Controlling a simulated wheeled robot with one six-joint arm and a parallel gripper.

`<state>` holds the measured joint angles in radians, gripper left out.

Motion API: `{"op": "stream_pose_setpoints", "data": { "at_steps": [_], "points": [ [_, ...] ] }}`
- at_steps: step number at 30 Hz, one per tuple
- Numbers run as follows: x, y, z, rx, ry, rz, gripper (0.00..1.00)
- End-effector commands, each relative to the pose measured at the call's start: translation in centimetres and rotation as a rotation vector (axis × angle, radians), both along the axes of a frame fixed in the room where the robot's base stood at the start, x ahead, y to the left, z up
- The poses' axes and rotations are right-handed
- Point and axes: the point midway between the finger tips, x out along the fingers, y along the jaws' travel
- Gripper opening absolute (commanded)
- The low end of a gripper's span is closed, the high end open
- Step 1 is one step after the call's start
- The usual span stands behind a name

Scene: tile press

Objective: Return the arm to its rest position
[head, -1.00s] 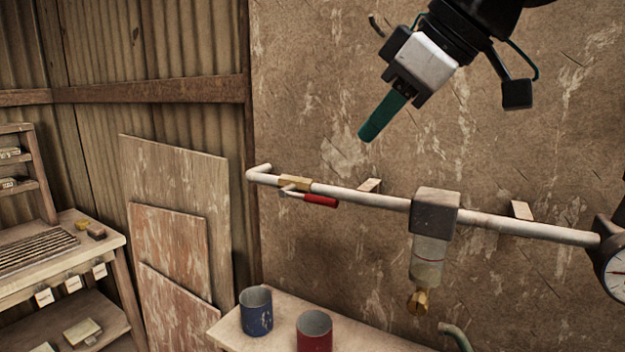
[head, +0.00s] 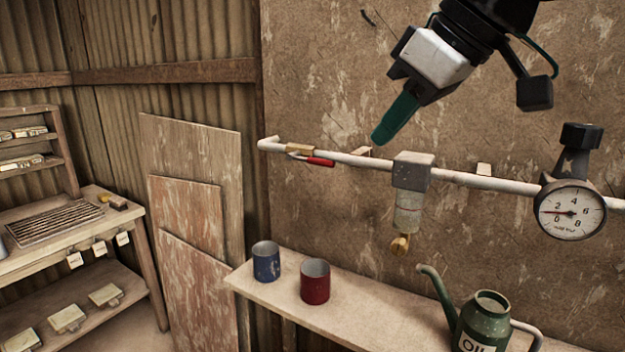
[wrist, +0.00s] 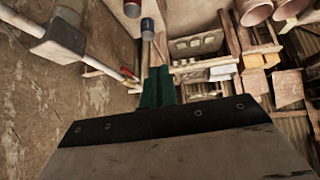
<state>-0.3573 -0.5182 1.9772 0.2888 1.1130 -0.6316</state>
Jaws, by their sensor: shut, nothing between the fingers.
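My gripper (head: 385,136) is at the upper right of the head view, in front of the wall and above the pipe. Its green fingers are together with nothing between them, and they point down and to the left. In the wrist view the closed green fingers (wrist: 157,88) point away from the camera, over the dark gripper body. The fingers appear clear of the pipe in the head view. No object is held.
A white pipe (head: 350,158) with a red-handled valve (head: 320,162), a filter (head: 409,200) and a gauge (head: 572,212) runs along the wall. Below, a shelf (head: 365,300) holds a blue cup (head: 266,262), a red cup (head: 315,282) and an oil can (head: 482,320).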

Motion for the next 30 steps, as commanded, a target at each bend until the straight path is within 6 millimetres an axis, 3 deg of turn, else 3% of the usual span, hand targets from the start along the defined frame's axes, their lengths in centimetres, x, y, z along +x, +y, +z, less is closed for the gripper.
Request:
{"op": "stream_pose_setpoints", "data": {
  "at_steps": [5,11,14,18,21,24,30],
  "points": [
    [-1.1,-1.8,-4.1,-0.019,0.118,-0.132,0.00],
    [-3.3,-5.8,-10.0,-0.058,0.264,-0.351,0.00],
    [-5.3,-8.7,-13.9,-0.089,0.348,-0.501,0.00],
    [-9.3,-13.3,-20.0,-0.143,0.465,-0.737,0.00],
    [-11.9,-15.8,-23.1,-0.173,0.512,-0.849,0.00],
    [-13.1,-17.1,-24.3,-0.177,0.522,-0.897,0.00],
    [-13.0,-17.5,-23.9,-0.166,0.515,-0.917,0.00]
  ]
}}
